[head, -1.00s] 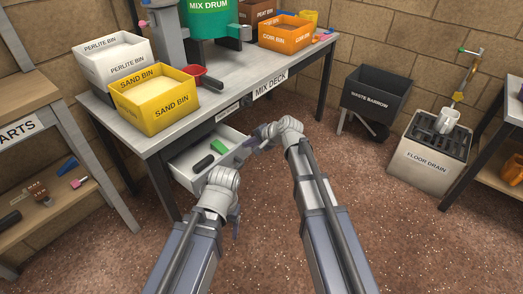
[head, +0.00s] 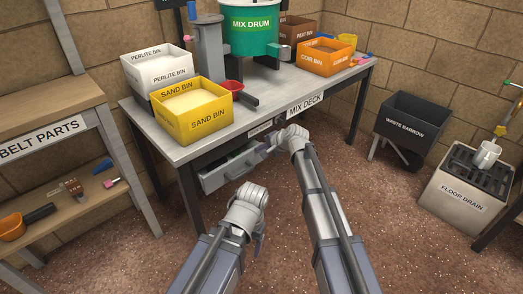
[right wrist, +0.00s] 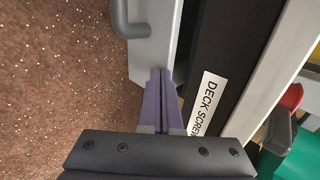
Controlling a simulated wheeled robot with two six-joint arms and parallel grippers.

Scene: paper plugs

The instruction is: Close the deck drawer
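The deck drawer (head: 228,172) is a grey drawer under the mix deck (head: 188,148), standing partly out, with only a narrow strip of its inside showing. My right gripper (head: 264,149) is at the right end of the drawer front. In the right wrist view its purple fingers (right wrist: 160,88) are together with nothing seen between them, against or very near the edge of the drawer front (right wrist: 152,55). The drawer's handle (right wrist: 130,22) is to the left of the fingers, not held. My left gripper (head: 259,238) hangs low in front of the drawer, apart from it; its fingertips are unclear.
A label plate (right wrist: 206,105) beside the drawer begins "DECK SCRE". The sand bin (head: 193,112) stands on the deck above. A waste barrow (head: 408,126) and a floor drain (head: 455,190) stand at the right. The floor before the drawer is clear apart from my arms.

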